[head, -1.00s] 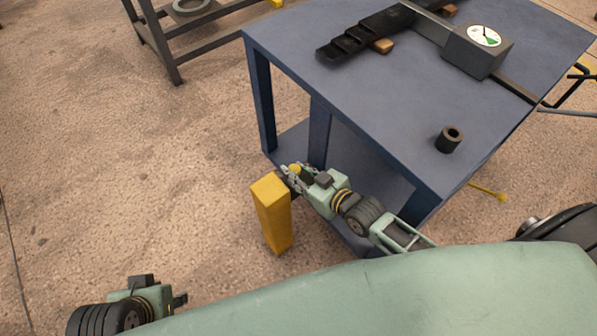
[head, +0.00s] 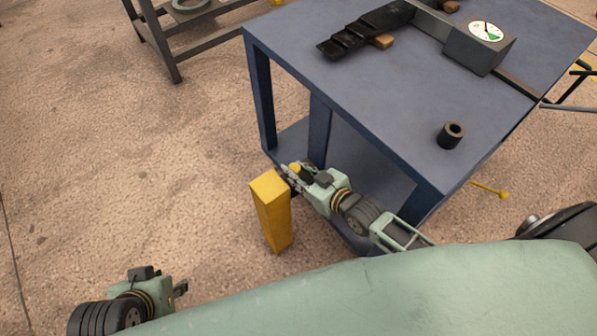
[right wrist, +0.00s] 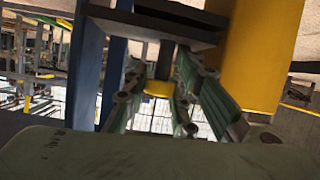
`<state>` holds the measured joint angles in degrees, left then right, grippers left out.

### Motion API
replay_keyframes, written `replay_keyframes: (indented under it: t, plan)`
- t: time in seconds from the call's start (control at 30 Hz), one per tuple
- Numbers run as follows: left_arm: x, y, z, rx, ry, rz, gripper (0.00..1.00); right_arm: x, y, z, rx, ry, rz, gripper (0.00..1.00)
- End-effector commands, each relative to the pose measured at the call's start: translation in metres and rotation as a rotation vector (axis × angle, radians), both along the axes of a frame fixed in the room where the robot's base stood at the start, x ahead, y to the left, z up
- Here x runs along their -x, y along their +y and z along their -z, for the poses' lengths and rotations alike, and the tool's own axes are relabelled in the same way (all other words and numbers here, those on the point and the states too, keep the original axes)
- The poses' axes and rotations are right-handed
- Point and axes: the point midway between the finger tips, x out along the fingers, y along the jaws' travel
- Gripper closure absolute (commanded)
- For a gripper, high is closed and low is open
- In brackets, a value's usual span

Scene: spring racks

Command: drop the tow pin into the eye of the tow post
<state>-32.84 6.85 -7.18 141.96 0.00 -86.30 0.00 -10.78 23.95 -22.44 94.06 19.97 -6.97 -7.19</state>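The tow post (head: 275,218) is an upright yellow square post on the floor, beside the blue table. In the right wrist view its yellow side (right wrist: 258,55) stands at the right, with the dark plates of the eye (right wrist: 160,25) at the top. The tow pin (right wrist: 158,88) shows a yellow head and grey shank between my right fingers, the shank meeting the plates; how deep it goes is hidden. Its head also shows in the head view (head: 294,168). My right gripper (head: 296,172) surrounds the pin; finger contact is unclear. My left gripper (head: 182,288) is far left, apart from the post.
The blue table (head: 350,80) stands close behind my right gripper, its leg and lower shelf near it. A black ring-shaped sleeve (head: 450,136) and a dial tool (head: 478,48) are on top. A dark rack (head: 165,45) stands back left. The left floor is clear.

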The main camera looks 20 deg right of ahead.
Motion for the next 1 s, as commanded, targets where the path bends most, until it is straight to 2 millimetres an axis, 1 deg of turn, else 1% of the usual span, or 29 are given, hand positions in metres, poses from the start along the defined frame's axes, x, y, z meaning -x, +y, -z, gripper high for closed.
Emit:
replay_keyframes:
  t: [0.03, 0.23, 0.47, 0.63, 0.77, 1.0]
  plan:
    - [0.0, 0.0, 0.0, 0.0, 0.001, 0.0, 0.67, 0.0, 0.0, 0.001, 0.002, 0.004, 0.0, 0.72]
    - [0.0, 0.0, 0.0, 0.0, 0.001, 0.0, 0.67, 0.001, 0.0, 0.003, 0.003, 0.007, 0.0, 0.54]
    - [0.0, 0.0, 0.0, 0.0, 0.001, 0.0, 0.67, 0.002, 0.0, 0.004, 0.004, 0.009, -0.001, 0.54]
    - [0.0, 0.0, 0.0, 0.0, 0.001, 0.0, 0.67, 0.007, -0.002, 0.005, 0.005, 0.015, -0.001, 0.54]
    - [0.0, 0.0, 0.0, 0.0, 0.001, 0.0, 0.67, 0.02, -0.008, -0.001, 0.005, 0.014, -0.002, 0.54]
    - [0.0, 0.0, 0.0, 0.0, 0.001, 0.0, 0.67, 0.06, -0.025, -0.021, 0.003, 0.01, -0.002, 0.54]
